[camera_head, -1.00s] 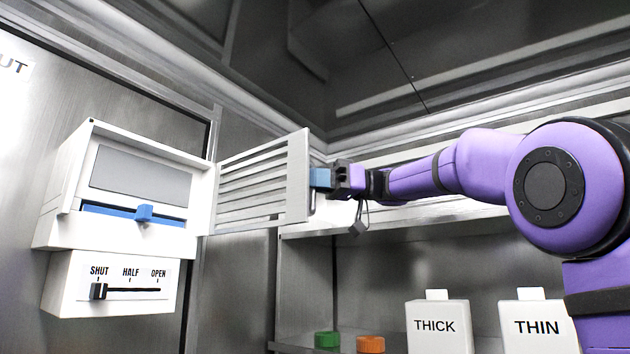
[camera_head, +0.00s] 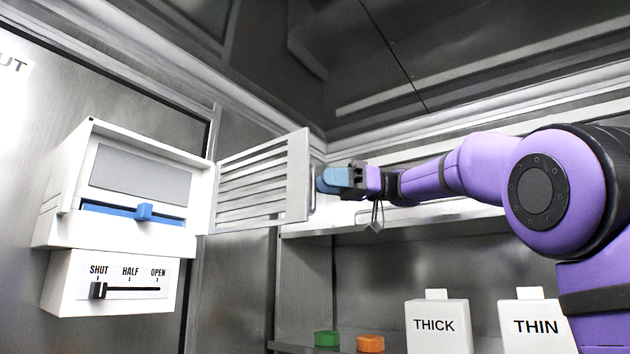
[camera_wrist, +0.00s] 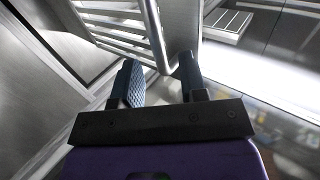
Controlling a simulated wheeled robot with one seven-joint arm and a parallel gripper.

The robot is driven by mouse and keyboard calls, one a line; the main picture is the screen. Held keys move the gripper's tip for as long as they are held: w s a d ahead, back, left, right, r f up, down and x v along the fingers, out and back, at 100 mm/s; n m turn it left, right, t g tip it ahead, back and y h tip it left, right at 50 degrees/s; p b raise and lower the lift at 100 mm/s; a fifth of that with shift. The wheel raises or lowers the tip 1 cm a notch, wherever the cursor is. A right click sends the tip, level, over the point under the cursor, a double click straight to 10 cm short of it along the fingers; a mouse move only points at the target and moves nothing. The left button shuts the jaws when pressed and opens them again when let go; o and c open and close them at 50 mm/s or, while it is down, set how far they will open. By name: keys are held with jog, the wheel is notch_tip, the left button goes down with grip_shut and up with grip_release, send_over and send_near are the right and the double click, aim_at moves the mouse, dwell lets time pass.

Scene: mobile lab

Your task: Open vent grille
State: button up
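The white slatted vent grille (camera_head: 262,180) stands swung out to the right of the white vent box (camera_head: 70,200), hinged at the box's right side. Its handle (camera_head: 313,187) is on the free edge. The box's front is uncovered, showing a grey panel (camera_head: 140,174) and a blue slider (camera_head: 143,211). My gripper (camera_head: 334,180) is just right of the handle. In the wrist view, the fingers of my gripper (camera_wrist: 158,82) are spread with nothing clamped; the handle (camera_wrist: 153,35) lies just beyond the fingertips, and the grille's slats (camera_wrist: 110,20) show at upper left.
A lower box has a black lever (camera_head: 98,290) at SHUT on a SHUT, HALF, OPEN scale. On a shelf below my arm stand white containers marked THICK (camera_head: 437,328) and THIN (camera_head: 537,327), with green (camera_head: 327,339) and orange (camera_head: 370,344) items.

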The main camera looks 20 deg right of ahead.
jog(key=d, duration=0.7)
jog(key=shift+s, duration=0.3)
jog(key=s+a+f+m+t+h, duration=0.1)
jog(key=s+a+f+m+h, duration=0.2)
jog(key=f, duration=0.4)
jog(key=s+a+f+m+t+h, duration=0.1)
jog(key=s+f+m+h, duration=0.2)
jog(key=s+f+m, duration=0.3)
jog(key=s+a+f+m+h, duration=0.2)
jog(key=s+f+m+h, duration=0.15)
jog(key=f, duration=0.55)
jog(key=s+d+f+m+t+h, duration=0.1)
jog(key=s+f+h, duration=0.3)
jog(key=f, duration=0.6)
jog(key=s+d+f+m+h, duration=0.3)
jog(key=s+f+h, duration=0.1)
jog(key=s+f, duration=0.4)
notch_tip(320, 180, down, 2)
jog(key=shift+f+t, duration=0.15)
jog(key=shift+t, duration=0.25)
jog(key=shift+o, duration=0.2)
jog(key=shift+s+m+h, duration=0.1)
jog(key=shift+m+h, duration=0.15)
